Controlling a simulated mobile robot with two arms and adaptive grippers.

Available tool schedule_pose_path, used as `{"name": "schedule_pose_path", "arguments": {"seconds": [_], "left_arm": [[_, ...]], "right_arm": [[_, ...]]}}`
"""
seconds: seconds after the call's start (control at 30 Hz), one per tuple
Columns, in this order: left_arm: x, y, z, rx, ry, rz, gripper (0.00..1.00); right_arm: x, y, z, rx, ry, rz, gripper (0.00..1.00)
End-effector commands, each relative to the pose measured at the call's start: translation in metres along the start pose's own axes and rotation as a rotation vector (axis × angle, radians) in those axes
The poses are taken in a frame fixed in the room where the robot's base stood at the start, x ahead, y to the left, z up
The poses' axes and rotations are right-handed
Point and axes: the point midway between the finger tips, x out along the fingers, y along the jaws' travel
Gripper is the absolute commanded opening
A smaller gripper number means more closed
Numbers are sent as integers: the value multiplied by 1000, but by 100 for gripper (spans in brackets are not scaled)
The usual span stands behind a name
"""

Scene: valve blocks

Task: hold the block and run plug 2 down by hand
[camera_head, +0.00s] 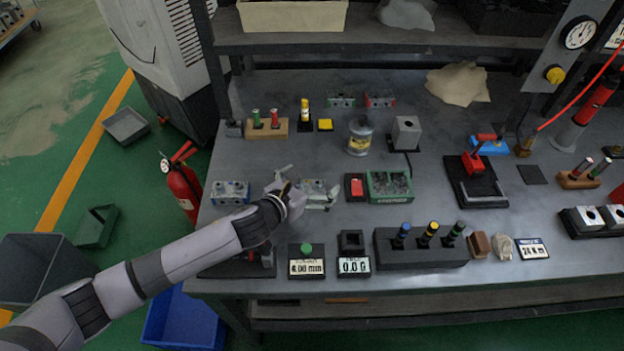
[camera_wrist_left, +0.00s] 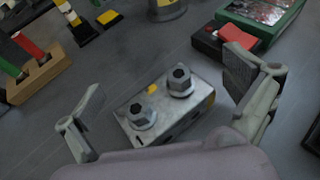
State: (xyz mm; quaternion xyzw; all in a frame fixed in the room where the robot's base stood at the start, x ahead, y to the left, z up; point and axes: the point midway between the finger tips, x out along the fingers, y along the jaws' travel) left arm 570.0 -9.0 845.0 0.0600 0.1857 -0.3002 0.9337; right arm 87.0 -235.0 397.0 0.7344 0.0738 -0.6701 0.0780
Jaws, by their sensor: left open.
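A grey metal valve block (camera_head: 314,187) lies on the bench, partly hidden behind my left gripper (camera_head: 308,184). In the left wrist view the block (camera_wrist_left: 170,122) shows two hex-headed plugs on its top face, a left plug (camera_wrist_left: 141,116) and a right plug (camera_wrist_left: 180,81). I cannot tell which one is plug 2. A small yellow mark is on the top near them. In the same view my left gripper (camera_wrist_left: 165,88) is open, with one finger on each side of the block and a gap at both sides. My right gripper is not in view.
A similar block with blue marks (camera_head: 231,192) lies to the left. A red-topped black box (camera_head: 356,187) and a green tray (camera_head: 390,187) are close on the right. Display stands (camera_head: 306,263) and a black tool rack (camera_head: 420,249) line the front edge.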

Motion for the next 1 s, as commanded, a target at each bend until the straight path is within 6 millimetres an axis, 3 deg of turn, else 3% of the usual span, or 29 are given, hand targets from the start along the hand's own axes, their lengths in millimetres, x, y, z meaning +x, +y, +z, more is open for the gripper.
{"name": "schedule_pose_path", "arguments": {"seconds": [0.37, 1.0], "left_arm": [[4, 0, 0, 0, 0, 0, 99], [4, 0, 0, 0, 1, 1, 56]], "right_arm": [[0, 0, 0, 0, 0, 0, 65], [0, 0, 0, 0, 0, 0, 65]]}}
